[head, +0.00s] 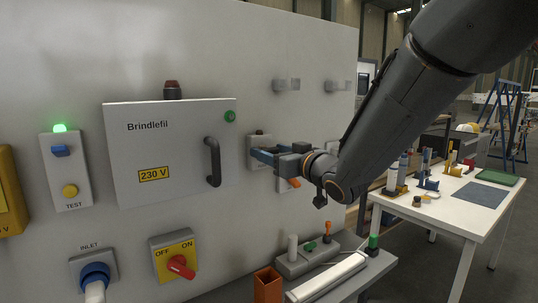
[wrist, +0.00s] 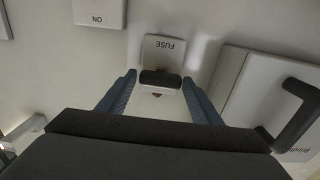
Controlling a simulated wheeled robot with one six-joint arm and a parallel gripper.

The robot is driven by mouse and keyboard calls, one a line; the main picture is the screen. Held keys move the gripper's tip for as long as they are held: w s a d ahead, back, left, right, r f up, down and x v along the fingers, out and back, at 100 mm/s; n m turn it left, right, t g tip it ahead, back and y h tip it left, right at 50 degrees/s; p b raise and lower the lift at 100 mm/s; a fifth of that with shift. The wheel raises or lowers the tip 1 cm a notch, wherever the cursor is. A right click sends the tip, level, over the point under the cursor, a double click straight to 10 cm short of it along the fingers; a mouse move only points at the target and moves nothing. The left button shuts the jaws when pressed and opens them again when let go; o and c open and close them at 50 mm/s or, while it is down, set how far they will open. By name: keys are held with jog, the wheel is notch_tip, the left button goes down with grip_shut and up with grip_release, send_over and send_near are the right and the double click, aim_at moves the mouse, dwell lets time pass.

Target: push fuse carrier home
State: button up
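A pale fuse housing marked FUSE (wrist: 164,48) is on the wall panel, upside down in the wrist view. A dark fuse carrier (wrist: 160,78) sits at its front; how deep it sits I cannot tell. My gripper (wrist: 159,77) is open, with one blue finger on each side of the carrier and a gap showing on both sides. In the head view my gripper (head: 263,154) reaches the wall from the right. It partly hides the fuse housing (head: 257,140), and the carrier is not clear there.
The Brindlefil cabinet (head: 165,150), with a dark handle (head: 212,162), stands out left of my gripper. An orange-levered switch (head: 288,184) is just below it. A shelf (head: 330,280) with parts juts out lower down. A white worktable (head: 460,205) is at right.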

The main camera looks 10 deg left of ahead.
jog(key=shift+o, duration=0.7)
jog(key=shift+s, duration=0.1)
jog(key=b+v, duration=0.1)
jog(key=v, duration=0.6)
jog(key=shift+s+d+b, duration=0.25)
jog(key=shift+d+b, duration=0.05)
jog(key=shift+b, duration=0.1)
jog(key=s+d+f+m+g+h, duration=0.25)
jog(key=d+f+h, duration=0.35)
jog(key=d+f, duration=0.4)
jog(key=s+d+f+m+g+h, duration=0.15)
jog(key=d+f+m+h, duration=0.3)
jog(key=d+f, duration=0.6)
jog(key=s+d+f+m+g+h, duration=0.1)
jog(key=s+d+f+g, duration=0.2)
jog(key=s, duration=0.6)
jog(key=s+d+f+m+g+h, duration=0.1)
jog(key=s+d+f+g, duration=0.2)
jog(key=s, duration=0.7)
notch_tip(320, 180, down, 4)
jog(key=shift+g, duration=1.1)
